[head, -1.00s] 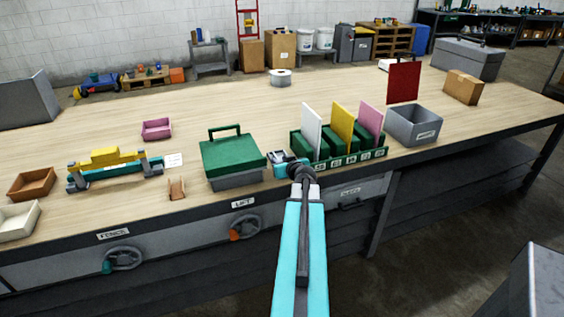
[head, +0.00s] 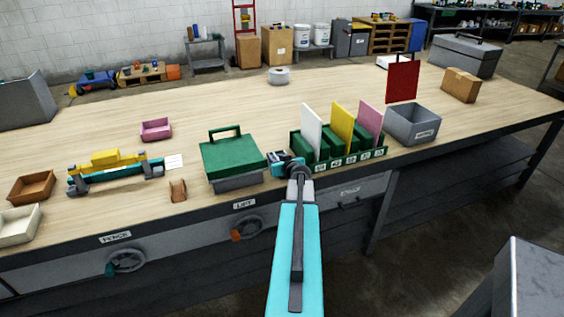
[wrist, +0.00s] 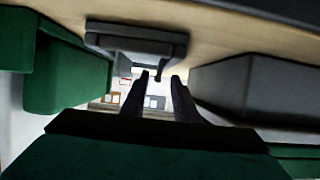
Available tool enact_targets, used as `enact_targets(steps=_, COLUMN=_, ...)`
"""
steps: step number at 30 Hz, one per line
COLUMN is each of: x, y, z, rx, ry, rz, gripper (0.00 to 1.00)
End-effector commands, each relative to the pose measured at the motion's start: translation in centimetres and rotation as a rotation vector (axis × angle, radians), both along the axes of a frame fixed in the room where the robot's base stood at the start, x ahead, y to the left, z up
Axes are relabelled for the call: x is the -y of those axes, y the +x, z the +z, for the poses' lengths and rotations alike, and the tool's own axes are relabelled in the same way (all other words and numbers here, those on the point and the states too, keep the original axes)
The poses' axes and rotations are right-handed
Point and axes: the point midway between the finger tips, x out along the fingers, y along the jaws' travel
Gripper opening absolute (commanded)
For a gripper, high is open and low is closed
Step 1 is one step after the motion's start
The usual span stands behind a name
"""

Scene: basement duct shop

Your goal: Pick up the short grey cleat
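My gripper (head: 280,159) is low at the bench's front edge, between the green-lidded box and the green rack. In the wrist view its two dark fingers (wrist: 158,95) stand apart with a gap between them, and nothing shows in the gap. A small grey channel-shaped piece (wrist: 135,45) shows just above the fingertips in that view, against the wood bench top. It may be the short grey cleat; I cannot tell for certain. It does not stand out in the head view. Whether the fingers touch it is unclear.
The green-lidded grey box (head: 233,160) is close on the left. The green rack (head: 345,163) with white, yellow and pink panels is close on the right. A grey open bin (head: 413,130) stands beyond it. The bench top (head: 225,105) behind is mostly clear.

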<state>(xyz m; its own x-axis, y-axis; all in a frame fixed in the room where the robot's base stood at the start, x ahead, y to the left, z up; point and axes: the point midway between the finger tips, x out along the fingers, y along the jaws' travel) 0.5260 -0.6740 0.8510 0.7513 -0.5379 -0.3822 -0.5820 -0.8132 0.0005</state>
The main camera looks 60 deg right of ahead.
Motion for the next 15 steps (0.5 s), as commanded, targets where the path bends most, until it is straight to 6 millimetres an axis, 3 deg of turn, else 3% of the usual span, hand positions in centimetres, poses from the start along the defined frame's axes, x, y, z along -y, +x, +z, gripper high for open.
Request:
enact_targets(steps=11, x=0.57, y=-0.67, z=-0.01, rx=0.000, ry=0.000, rz=-0.010, gripper=0.27)
enact_targets(steps=15, x=0.60, y=-0.71, z=0.00, rx=0.001, ry=0.001, rz=-0.010, gripper=0.09)
